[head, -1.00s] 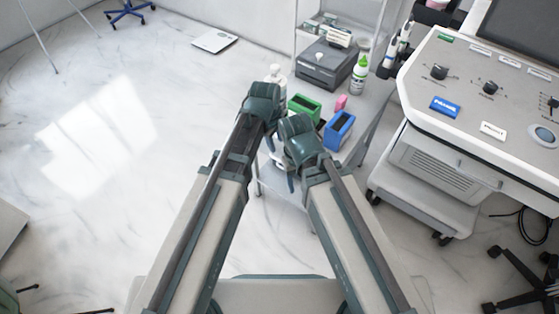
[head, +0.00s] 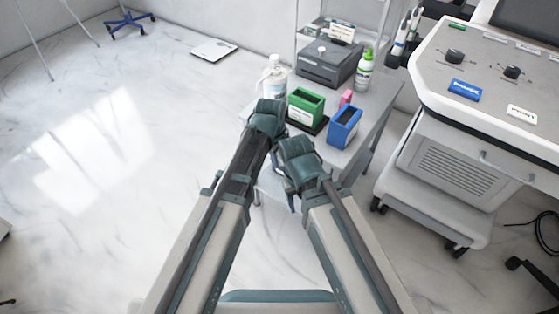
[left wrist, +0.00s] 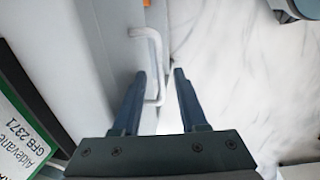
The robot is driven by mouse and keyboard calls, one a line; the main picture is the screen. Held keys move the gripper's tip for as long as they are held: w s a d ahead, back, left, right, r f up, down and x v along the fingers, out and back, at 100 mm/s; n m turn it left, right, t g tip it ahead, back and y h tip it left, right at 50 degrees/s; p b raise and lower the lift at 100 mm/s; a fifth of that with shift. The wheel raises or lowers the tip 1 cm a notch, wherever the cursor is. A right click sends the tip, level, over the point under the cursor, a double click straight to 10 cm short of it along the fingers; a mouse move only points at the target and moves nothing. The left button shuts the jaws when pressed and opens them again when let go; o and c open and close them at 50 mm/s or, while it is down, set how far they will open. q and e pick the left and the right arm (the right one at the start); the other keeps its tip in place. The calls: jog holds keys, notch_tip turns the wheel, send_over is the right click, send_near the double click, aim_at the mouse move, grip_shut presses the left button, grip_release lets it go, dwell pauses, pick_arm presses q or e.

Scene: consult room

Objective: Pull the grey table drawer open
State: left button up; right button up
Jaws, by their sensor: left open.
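The grey table (head: 375,105) stands ahead of me, its near edge mostly hidden behind my arms in the head view. In the left wrist view its grey drawer front (left wrist: 112,45) is on the left, with a pale bar handle (left wrist: 157,60) standing out from it. My left gripper (left wrist: 160,75) is open; in that view the handle's bar runs between its two fingers. I cannot tell whether they touch it. In the head view my left gripper (head: 274,158) is at the table's near left side. My right gripper (head: 291,200) is close beside it; its jaws are not clear.
A green box (head: 305,105), a blue box (head: 344,127), a white bottle (head: 272,78), a green-capped bottle (head: 364,72) and a dark grey device (head: 328,66) stand on the table. A wheeled console (head: 450,150) is at right.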

pick_arm(q)
grip_shut()
dwell(1.4)
